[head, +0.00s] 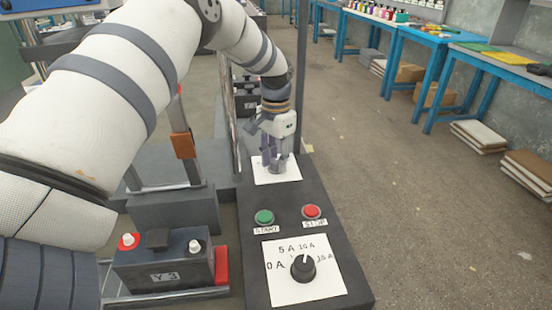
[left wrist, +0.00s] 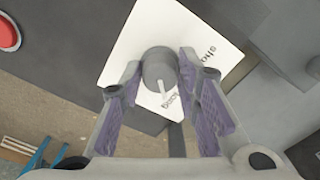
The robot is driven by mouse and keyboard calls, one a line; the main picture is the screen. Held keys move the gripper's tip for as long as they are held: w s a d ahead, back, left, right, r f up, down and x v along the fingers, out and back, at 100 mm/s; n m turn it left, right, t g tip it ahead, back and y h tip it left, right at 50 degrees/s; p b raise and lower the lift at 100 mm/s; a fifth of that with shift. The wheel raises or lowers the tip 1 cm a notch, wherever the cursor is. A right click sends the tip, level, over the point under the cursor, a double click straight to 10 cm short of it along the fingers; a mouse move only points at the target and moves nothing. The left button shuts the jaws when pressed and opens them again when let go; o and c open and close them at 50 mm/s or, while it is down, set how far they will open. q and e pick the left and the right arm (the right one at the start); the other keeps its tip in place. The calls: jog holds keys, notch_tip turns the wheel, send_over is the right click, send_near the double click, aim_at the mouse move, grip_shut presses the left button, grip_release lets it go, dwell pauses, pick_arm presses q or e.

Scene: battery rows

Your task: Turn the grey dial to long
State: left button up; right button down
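The grey dial (left wrist: 158,68) sits on a white plate (left wrist: 125,62) with the words "short" and "long". Its light pointer line reaches toward the "long" label (left wrist: 172,102). In the head view the plate (head: 284,176) lies at the far end of the dark console, and my left gripper partly covers the dial. My left gripper (head: 275,160) points down over the dial. In the left wrist view its two purple-padded fingers (left wrist: 160,66) stand on either side of the dial, with narrow gaps showing. My right gripper is not in view.
The console (head: 245,215) also carries a green START button (head: 264,217), a red STOP button (head: 312,212) and a black ampere knob (head: 303,267). A battery marked Y3 (head: 165,265) stands to its left. A dark upright post (head: 301,75) rises beside the gripper.

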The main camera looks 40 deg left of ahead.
aim_at(276, 161)
pick_arm(q)
jog(key=shift+o, duration=1.1)
notch_tip(276, 161, up, 12)
